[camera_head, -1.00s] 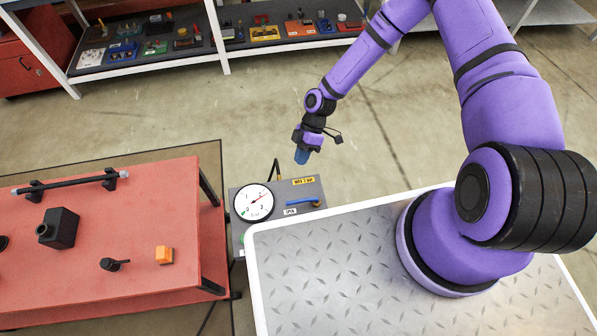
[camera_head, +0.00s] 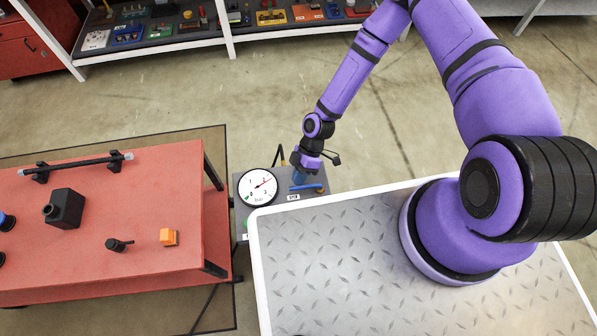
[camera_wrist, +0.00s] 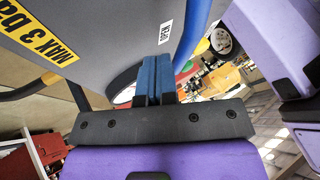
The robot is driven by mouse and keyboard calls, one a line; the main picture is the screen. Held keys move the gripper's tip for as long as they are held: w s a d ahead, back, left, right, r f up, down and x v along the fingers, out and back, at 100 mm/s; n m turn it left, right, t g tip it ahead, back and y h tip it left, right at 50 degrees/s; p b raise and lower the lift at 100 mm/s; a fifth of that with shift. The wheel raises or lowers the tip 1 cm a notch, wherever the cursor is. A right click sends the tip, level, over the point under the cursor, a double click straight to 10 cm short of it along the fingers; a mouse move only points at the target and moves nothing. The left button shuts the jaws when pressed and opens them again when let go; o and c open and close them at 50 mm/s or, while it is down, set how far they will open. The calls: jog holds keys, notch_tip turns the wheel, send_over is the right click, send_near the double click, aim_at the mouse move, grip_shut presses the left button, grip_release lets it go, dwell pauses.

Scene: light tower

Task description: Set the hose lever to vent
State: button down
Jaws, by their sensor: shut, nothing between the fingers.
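The blue hose lever (camera_head: 312,187) lies across the top of a grey gauge box (camera_head: 240,216), beside a small white label (camera_head: 293,197). My gripper (camera_head: 299,181) points down at the lever, its blue fingertips just behind it; contact cannot be told. In the wrist view the fingers (camera_wrist: 156,70) are shut and empty, and the blue lever bar (camera_wrist: 193,38) runs close to their right. The label (camera_wrist: 166,32) also shows there, its wording hard to read.
A white-edged metal-plate deck (camera_head: 340,250) lies right in front of the box. Open floor (camera_head: 250,100) lies behind.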

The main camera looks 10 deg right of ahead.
jog(key=shift+s+a+n, duration=0.15)
jog(key=shift+s+n, duration=0.15)
jog(key=shift+n, duration=0.2)
dwell(0.3)
jog(key=s+n+h, duration=0.1)
jog(key=s+n+g+h, duration=0.1)
jog(key=n, duration=0.1)
jog(key=shift+a+g, duration=0.25)
jog(key=shift+g, duration=0.05)
jog(key=n+h, duration=0.1)
jog(key=s+n+h, duration=0.1)
jog(key=shift+s+n, duration=0.3)
jog(key=shift+n, duration=0.1)
jog(key=s+n+h, duration=0.1)
jog(key=n+h, duration=0.1)
jog(key=shift+s+d+n, duration=0.2)
jog(key=shift+s+n, duration=0.15)
jog(key=shift+n, duration=0.05)
jog(key=n+h, duration=0.1)
jog(key=s+d+n+h, duration=0.1)
jog(key=n, duration=0.1)
jog(key=s+n+h, duration=0.1)
jog(key=shift+s+d, duration=0.15)
jog(key=shift+d, duration=0.1)
jog(key=shift+s+d+n+t+h, duration=0.4)
jog(key=shift+d+n+t+h, duration=0.25)
jog(key=shift+n, duration=0.55)
jog(key=shift+s+d+n+t+h, duration=0.35)
jog(key=shift+d+n+t+h, duration=0.25)
jog(key=shift+n, duration=0.6)
